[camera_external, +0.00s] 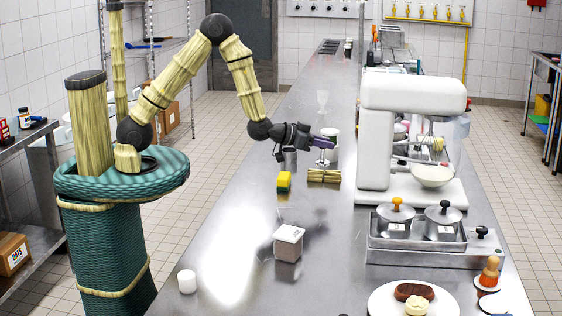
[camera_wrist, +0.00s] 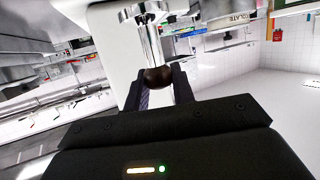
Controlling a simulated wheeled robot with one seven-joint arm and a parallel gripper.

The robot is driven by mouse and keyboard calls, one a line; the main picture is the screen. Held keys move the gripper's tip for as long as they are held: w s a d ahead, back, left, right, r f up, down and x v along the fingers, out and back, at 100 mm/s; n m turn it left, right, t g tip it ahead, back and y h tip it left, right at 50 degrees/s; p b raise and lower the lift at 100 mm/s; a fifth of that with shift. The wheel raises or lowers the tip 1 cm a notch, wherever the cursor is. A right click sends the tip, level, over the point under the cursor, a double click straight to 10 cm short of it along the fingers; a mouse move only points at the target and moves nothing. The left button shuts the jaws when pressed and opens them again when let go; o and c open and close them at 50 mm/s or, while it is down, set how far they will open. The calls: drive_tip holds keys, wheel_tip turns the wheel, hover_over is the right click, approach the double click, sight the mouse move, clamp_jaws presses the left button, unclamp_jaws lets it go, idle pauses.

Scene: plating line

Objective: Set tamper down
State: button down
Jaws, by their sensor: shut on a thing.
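My gripper (camera_external: 326,142) reaches out over the metal counter (camera_external: 235,235), left of the white stand mixer. In the wrist view my gripper (camera_wrist: 161,88) has its two fingers on either side of the tamper's dark round knob (camera_wrist: 158,77); it is shut on it. A shiny metal part of the tamper (camera_wrist: 142,28) extends from the knob toward the top of that view. In the external view the tamper is small and partly hidden by the fingers; whether its base touches the counter cannot be told.
The white mixer (camera_external: 377,150) stands close on the right. The front-left counter has free room.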

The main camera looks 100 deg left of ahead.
drive_tip(key=shift+n+y, duration=0.4)
drive_tip(key=d, duration=0.1)
drive_tip(key=w+d+r, duration=0.1)
drive_tip(key=d, duration=0.1)
drive_tip(key=w+d+r+b, duration=0.1)
drive_tip(key=d, duration=0.1)
drive_tip(key=shift+f, duration=0.1)
drive_tip(key=shift+f, duration=2.9)
drive_tip(key=shift+f+p, duration=0.4)
drive_tip(key=shift+f, duration=1.65)
